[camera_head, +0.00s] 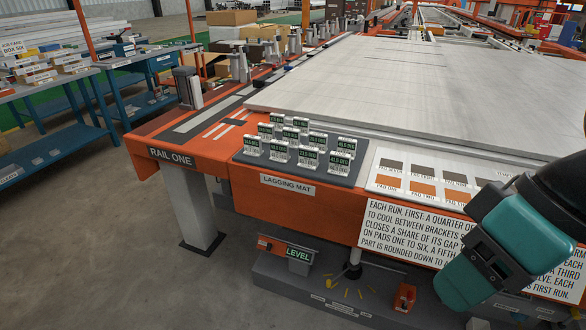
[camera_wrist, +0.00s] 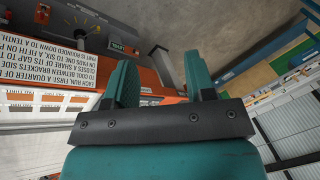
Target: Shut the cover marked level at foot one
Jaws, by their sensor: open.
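The dark plate marked LEVEL (camera_head: 298,253) stands upright on a small grey block at the foot of the jig, below the lagging mat. A small orange piece (camera_head: 268,245) sits just left of it. I cannot tell how far the cover stands open. A small dark label plate, likely the same one, shows in the wrist view (camera_wrist: 117,46), too small to read surely. My gripper (camera_wrist: 157,66) is open, with nothing between its teal fingers. In the head view, a teal and black part of my arm is at the lower right, well right of the LEVEL plate.
The lagging mat (camera_head: 345,176) with several small displays lies on the orange rail table (camera_head: 330,212), overhanging the foot. Floor (camera_head: 120,250) is clear at left.

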